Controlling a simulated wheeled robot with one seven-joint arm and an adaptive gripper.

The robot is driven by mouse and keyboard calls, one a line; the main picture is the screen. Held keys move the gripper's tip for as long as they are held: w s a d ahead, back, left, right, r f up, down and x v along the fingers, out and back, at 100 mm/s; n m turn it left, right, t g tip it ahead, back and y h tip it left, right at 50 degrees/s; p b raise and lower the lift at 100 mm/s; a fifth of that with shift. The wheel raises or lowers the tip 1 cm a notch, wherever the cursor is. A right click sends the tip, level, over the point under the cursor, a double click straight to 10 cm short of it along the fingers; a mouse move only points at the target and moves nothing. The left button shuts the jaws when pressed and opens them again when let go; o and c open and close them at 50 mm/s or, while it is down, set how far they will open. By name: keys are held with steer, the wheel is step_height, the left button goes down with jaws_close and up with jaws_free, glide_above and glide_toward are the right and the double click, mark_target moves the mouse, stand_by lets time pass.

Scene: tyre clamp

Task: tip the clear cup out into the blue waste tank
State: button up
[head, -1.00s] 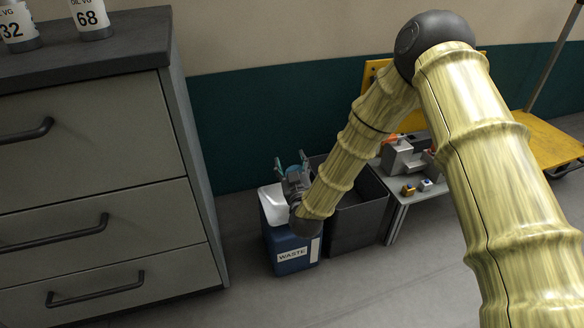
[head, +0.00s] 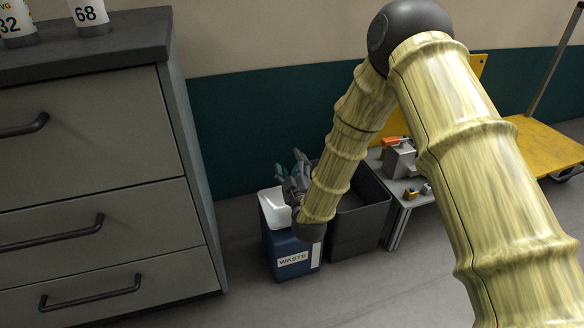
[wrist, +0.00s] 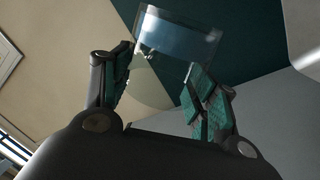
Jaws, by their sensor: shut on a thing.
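My gripper (head: 291,167) is over the blue waste tank (head: 294,250), close above its white open top (head: 272,208). In the wrist view my gripper (wrist: 163,68) has its teal-padded fingers on either side of the clear cup (wrist: 180,40) and is shut on it. The cup is see-through with a pale blue tint, and small bright spots show near its left side. I cannot make out the cup in the head view, nor whether it holds liquid. The wrist picture is strongly rolled against the room.
A dark open bin (head: 358,222) stands right beside the tank. A grey drawer cabinet (head: 95,160) is close on the left. A low table (head: 397,205) with a grey clamp device (head: 400,160) is to the right. The floor in front is clear.

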steer(key=shift+n+b, duration=0.3)
steer(key=shift+n, duration=0.7)
steer(key=n, duration=0.1)
steer(key=f+n+y, duration=0.1)
steer(key=n, duration=0.3)
steer(key=shift+a+f+y, duration=0.15)
steer(key=shift+f+y, duration=0.1)
steer(key=shift+y, duration=0.15)
steer(key=shift+f+n+y+b, duration=0.2)
steer(key=shift+f+n+b, duration=0.2)
steer(key=shift+n, duration=0.75)
steer(key=shift+f+n+y+b, duration=0.25)
steer(key=shift+f+n, duration=0.25)
steer(key=shift+n, duration=0.65)
